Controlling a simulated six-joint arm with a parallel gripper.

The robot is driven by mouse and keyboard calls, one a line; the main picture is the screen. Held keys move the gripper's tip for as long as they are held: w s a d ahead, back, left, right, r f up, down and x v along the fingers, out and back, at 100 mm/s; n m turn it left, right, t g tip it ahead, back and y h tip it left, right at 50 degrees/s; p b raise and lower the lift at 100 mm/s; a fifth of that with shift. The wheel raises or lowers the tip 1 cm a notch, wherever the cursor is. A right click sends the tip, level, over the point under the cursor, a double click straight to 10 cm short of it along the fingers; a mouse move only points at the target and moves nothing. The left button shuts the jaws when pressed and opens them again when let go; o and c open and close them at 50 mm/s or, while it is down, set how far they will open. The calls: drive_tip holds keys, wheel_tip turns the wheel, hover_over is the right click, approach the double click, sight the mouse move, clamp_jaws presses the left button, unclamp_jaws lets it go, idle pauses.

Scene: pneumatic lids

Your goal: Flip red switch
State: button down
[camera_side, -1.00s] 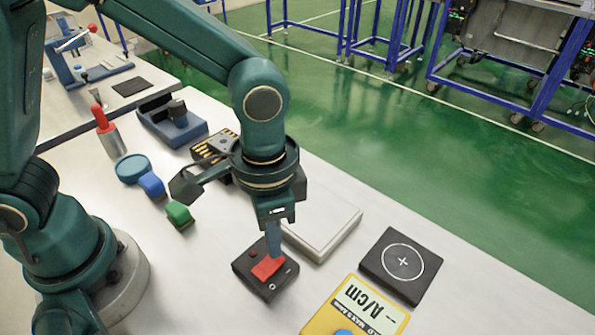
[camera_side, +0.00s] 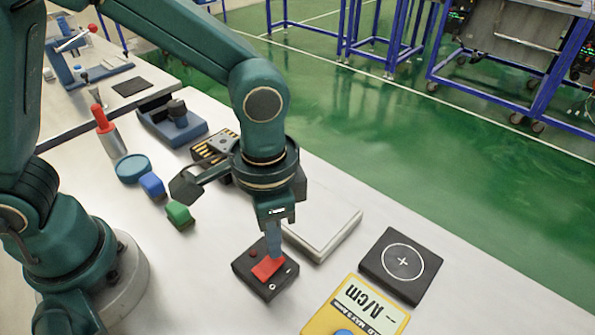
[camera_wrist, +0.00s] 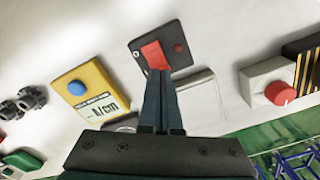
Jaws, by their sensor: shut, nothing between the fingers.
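The red switch (camera_side: 267,268) is a red rocker set in a small black box (camera_side: 255,281) on the white table. In the wrist view the red switch (camera_wrist: 154,57) lies just beyond the fingertips, on the black box (camera_wrist: 172,36). My gripper (camera_side: 275,254) points down with its fingers shut and empty. Its tips are at the edge of the rocker in the side view; I cannot tell whether they touch it. In the wrist view the shut fingers of my gripper (camera_wrist: 158,78) reach up to the rocker's lower end.
A yellow meter (camera_side: 352,308) and a black pad with a cross (camera_side: 400,264) lie to the right. A flat white-topped block (camera_side: 325,236) lies close behind the gripper. Green (camera_side: 179,215) and blue (camera_side: 152,184) blocks lie to the left. White table is bare in front.

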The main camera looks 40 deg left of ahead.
drive_tip(key=shift+f, duration=0.9)
idle(0.3)
drive_tip(key=shift+r, duration=3.55)
drive_tip(key=s+a+r+n+t, duration=0.2)
drive_tip(key=a+n, duration=0.1)
drive_tip(key=a, duration=0.3)
drive_tip(key=s+a+r+n+t, duration=0.2)
drive_tip(key=a+r+n+t, duration=0.1)
drive_tip(key=a, duration=0.4)
drive_tip(key=shift+s+a+r+t, duration=0.2)
drive_tip(key=shift+s+t, duration=0.05)
drive_tip(key=shift+t, duration=0.05)
